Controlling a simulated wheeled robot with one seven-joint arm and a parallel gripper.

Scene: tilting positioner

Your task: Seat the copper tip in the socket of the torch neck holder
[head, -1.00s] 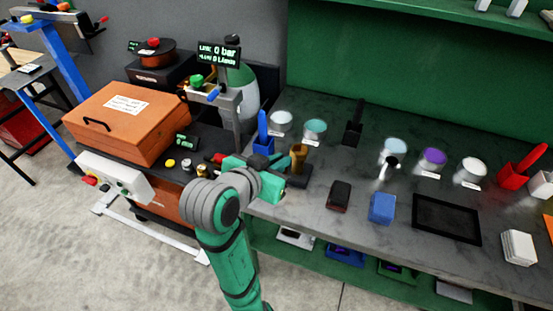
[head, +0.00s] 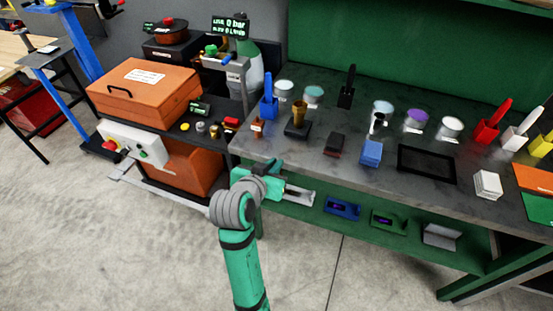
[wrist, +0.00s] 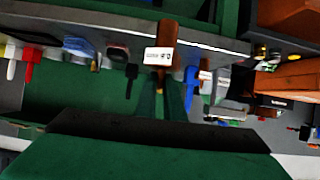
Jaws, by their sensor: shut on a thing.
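My gripper (wrist: 164,92) is shut on a copper-brown piece (wrist: 164,35) with a white label, which looks like the copper tip. In the wrist view this piece sticks out beyond the fingertips. In the head view my gripper (head: 280,181) is in front of the bench's front edge, and the held piece is hidden or too small to tell. A brass-coloured cup on a black base (head: 298,112), seemingly the torch neck holder, stands upright on the bench, behind and above my gripper in the picture. Its socket is not clear. The held piece is apart from it.
A small brown piece with a white label (head: 257,128) stands near the bench's left end, by a blue holder (head: 268,104). An orange case (head: 145,90) is at left. Open floor lies in front.

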